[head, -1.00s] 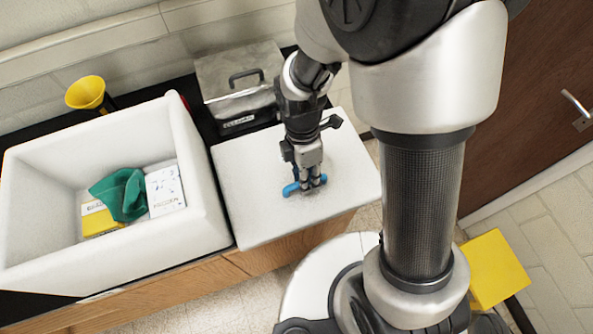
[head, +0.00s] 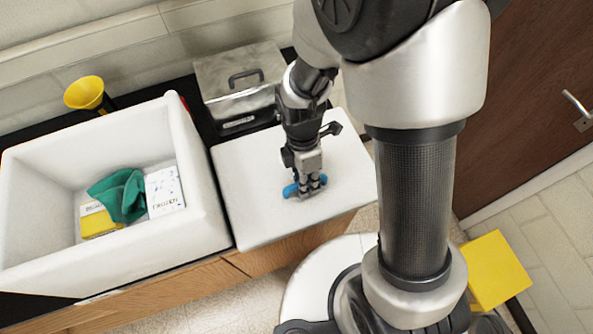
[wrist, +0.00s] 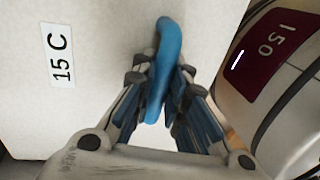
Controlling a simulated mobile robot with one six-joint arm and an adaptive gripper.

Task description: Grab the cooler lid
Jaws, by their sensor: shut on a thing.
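The cooler lid (head: 250,213) is a flat white slab lying on the counter, right of the open white cooler (head: 208,195). It has a blue handle (head: 291,190) on top; in the wrist view the handle (wrist: 166,52) runs between the fingers. My gripper (head: 309,188) is over the lid, shut on the blue handle, and its fingers hide part of it. A "15 C" label (wrist: 60,55) shows on the lid in the wrist view.
The cooler holds a green cloth (head: 122,195), a yellow and white box (head: 97,220) and a white box (head: 164,190). A metal box (head: 238,85) stands behind the lid. A yellow funnel (head: 84,93) is at the back left. A yellow block (head: 496,270) is at the lower right.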

